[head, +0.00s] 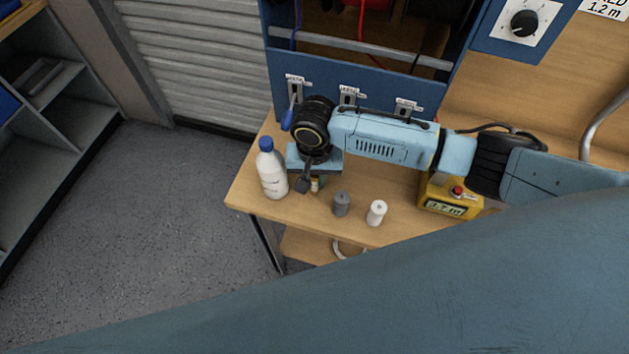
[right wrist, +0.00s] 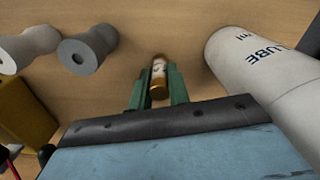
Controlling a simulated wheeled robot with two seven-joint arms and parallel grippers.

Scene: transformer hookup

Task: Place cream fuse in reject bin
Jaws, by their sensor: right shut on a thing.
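The cream fuse, with brass-coloured ends, sits between the green fingers of my right gripper (right wrist: 157,90) in the right wrist view (right wrist: 159,68). That gripper is shut on it. In the head view the gripper (head: 309,185) points down over the bench's front left part, and a bit of the fuse (head: 316,184) shows beside the fingers. I cannot tell whether the fuse touches the bench top. No reject bin can be made out. My left gripper is not in view.
A white bottle with a blue cap (head: 271,170) stands close left of the gripper. A grey spool (head: 341,204) and a white spool (head: 377,213) stand to its right. A yellow meter (head: 447,200) is farther right. A blue cabinet (head: 370,78) stands behind.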

